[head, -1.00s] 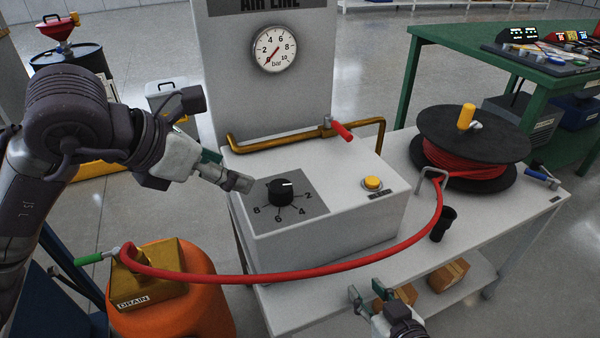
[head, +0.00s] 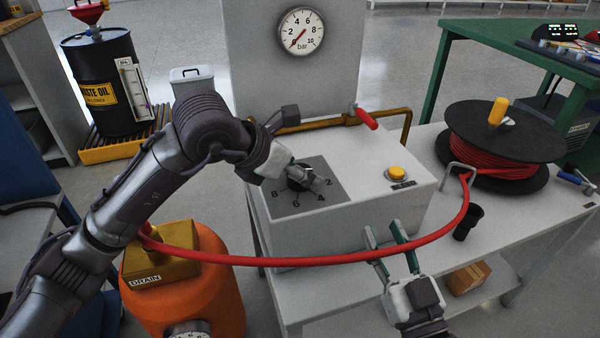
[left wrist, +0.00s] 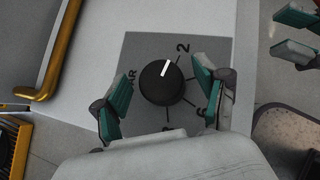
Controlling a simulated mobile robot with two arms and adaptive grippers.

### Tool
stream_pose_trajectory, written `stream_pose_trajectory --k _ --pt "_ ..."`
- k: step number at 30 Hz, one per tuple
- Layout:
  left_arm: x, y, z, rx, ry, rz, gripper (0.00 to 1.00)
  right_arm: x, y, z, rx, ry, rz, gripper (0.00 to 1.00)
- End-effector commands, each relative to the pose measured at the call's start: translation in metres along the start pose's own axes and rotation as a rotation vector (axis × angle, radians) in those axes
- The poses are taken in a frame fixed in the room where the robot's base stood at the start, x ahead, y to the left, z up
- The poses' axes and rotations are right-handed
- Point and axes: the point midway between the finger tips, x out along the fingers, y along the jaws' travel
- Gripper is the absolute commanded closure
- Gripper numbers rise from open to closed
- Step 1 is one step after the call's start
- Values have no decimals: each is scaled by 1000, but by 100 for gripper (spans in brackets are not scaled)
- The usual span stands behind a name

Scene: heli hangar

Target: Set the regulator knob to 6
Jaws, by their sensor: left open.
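The regulator knob (left wrist: 160,83) is black and round with a white pointer line, on a grey dial plate (head: 337,188) on top of the white box. In the left wrist view, the pointer aims a little to the left of the 2, on the side away from the higher numbers. The 6 (head: 295,204) lies on the near side of the plate. My left gripper (left wrist: 170,82) is over the knob, open, with one finger on each side. I see gaps between fingers and knob; the head view partly hides the knob. My right gripper (head: 384,235) is open and empty before the box.
A red hose (head: 300,260) arcs across the box front, close to my right gripper. A yellow button (head: 397,173), red-handled valve (head: 365,118) and brass pipe (head: 330,121) are on the box. A pressure gauge (head: 301,32) stands behind; a hose reel (head: 505,130) is right.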

Motion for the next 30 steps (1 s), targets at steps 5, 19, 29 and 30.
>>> stream_pose_trajectory --k 5,19,29,30 --pt "5 0 0 1 1 0 28 0 -1 -5 1 28 -1 60" --pt "5 0 0 1 0 0 74 0 -1 -5 1 27 -1 60" --pt "5 0 0 16 0 -16 87 0 0 -5 1 26 -1 60" --pt "4 0 0 25 0 -25 87 0 0 -5 1 25 -1 60"
